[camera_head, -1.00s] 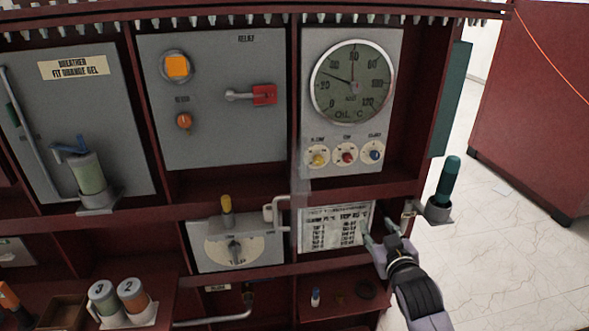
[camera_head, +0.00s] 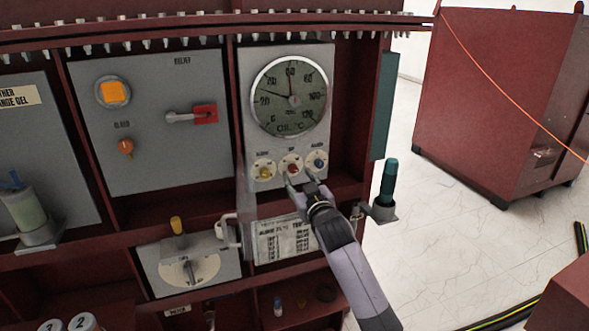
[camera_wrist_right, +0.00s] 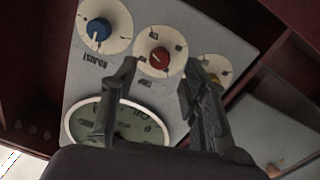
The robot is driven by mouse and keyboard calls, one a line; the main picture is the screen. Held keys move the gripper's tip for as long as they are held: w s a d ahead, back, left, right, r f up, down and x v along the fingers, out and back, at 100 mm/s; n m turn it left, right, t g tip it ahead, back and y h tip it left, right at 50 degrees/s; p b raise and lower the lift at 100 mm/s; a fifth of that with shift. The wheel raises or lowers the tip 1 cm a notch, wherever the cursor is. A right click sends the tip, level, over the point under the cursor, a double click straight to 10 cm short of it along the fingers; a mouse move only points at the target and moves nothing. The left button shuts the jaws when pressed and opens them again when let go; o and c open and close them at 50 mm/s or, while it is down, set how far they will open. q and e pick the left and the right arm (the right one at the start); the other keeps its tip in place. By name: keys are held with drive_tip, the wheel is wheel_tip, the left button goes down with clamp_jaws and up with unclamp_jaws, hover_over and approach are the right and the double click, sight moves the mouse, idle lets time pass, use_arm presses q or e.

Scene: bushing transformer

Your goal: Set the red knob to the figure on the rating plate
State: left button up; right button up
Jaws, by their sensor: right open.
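The red knob (camera_head: 292,169) is the middle of three small knobs under the round dial gauge (camera_head: 290,96). In the right wrist view the red knob (camera_wrist_right: 158,56) shows on its pale round plate, ahead of and between the fingers. My right gripper (camera_head: 302,180) is open and empty, its fingertips just below the red knob; the wrist view shows the fingers (camera_wrist_right: 158,75) apart. I cannot tell any contact. The rating plate (camera_head: 285,238), a white printed sheet, is below, partly covered by my right arm; its figures are too small to read surely. My left gripper is out of view.
A yellow knob (camera_head: 264,171) and a blue knob (camera_head: 318,162) flank the red one closely. A shelf edge (camera_head: 350,190) runs below the gauge panel. A teal-handled tool (camera_head: 388,184) stands in a bracket at the right. Open floor lies further right.

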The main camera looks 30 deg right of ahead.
sight(294, 171)
drive_tip(key=shift+x, duration=2.15)
drive_tip(key=shift+c, duration=0.5)
clamp_jaws()
